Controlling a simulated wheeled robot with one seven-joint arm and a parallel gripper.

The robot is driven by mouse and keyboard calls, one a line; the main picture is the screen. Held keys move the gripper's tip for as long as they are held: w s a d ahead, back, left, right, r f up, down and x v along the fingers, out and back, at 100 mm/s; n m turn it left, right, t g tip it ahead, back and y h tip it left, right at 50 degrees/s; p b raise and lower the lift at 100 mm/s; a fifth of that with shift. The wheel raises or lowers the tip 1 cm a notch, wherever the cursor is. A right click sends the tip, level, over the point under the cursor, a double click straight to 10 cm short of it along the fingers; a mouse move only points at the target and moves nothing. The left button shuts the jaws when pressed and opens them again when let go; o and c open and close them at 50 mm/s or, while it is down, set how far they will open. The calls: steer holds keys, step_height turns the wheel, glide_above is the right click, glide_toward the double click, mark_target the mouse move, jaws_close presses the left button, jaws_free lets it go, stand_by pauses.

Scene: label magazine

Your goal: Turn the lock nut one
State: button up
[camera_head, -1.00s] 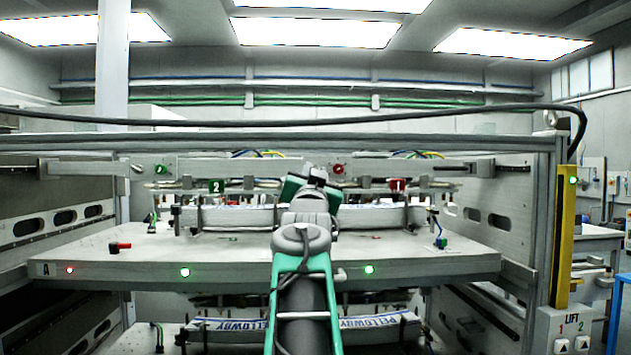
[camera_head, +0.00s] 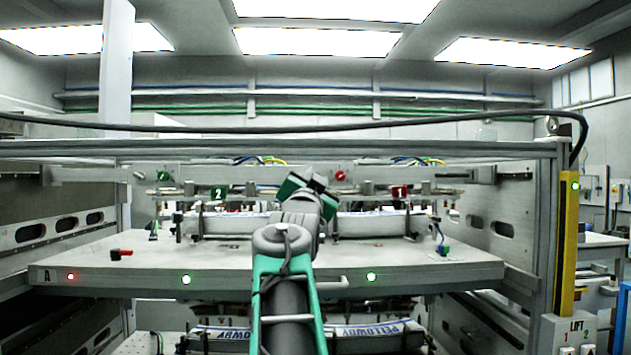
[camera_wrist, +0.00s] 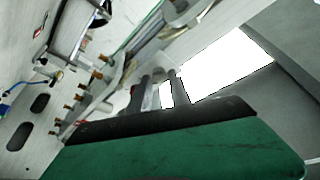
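A red tag marked 1 (camera_head: 400,192) hangs on the rail behind the shelf, right of my arm. A green tag marked 2 (camera_head: 218,192) hangs to the left. A small red round part (camera_head: 341,176) shows on the rail above, just right of my gripper; I cannot tell whether it or another fitting is the lock nut. My gripper (camera_head: 308,186), green and black, is raised and tilted in front of the rail. In the wrist view, a green block with a black edge, likely part of my gripper, fills the bottom. Its fingertips and their opening are not clear.
The grey shelf (camera_head: 200,257) spans the front, with a red-handled part (camera_head: 121,254) at left and a blue-green fitting (camera_head: 442,248) at right. A yellow post (camera_head: 567,245) is at far right. A cable crosses above.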

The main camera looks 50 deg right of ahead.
steer(key=o, duration=0.4)
steer(key=b+v, duration=0.2)
steer(key=v, duration=0.5)
steer(key=shift+s+a+f, duration=0.15)
steer(key=shift+s+a, duration=0.05)
steer(key=shift+a, duration=0.1)
